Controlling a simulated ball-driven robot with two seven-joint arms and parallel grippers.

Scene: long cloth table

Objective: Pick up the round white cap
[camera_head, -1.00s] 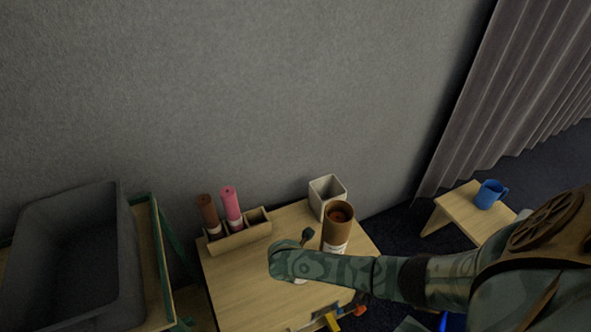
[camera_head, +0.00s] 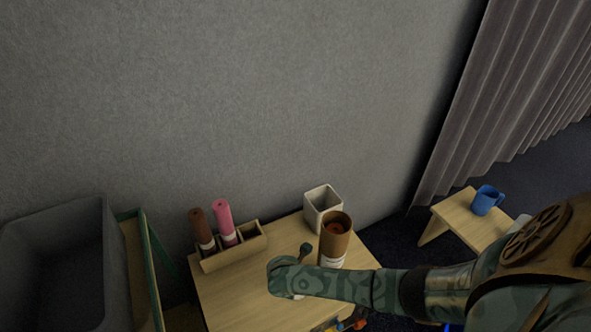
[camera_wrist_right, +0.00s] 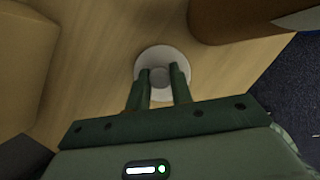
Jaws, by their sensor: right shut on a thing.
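The round white cap (camera_wrist_right: 160,54) lies under my right gripper in the right wrist view, with a small round knob at its middle. My right gripper (camera_wrist_right: 161,75) has its two fingers on either side of that knob and is shut on it. The cap looks to be on or just over the wooden table (camera_wrist_right: 95,65); I cannot tell whether it is lifted. In the head view my right forearm hides most of the cap and the fingers. My left gripper is not in view.
On the table (camera_head: 235,295) stand a brown cylinder (camera_head: 335,240), a white square pot (camera_head: 322,207) and a wooden holder (camera_head: 235,252) with a brown roll (camera_head: 201,226) and a pink roll (camera_head: 224,220). A grey bin (camera_head: 100,260) is at left. A blue mug (camera_head: 485,201) sits on a stool (camera_head: 455,217).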

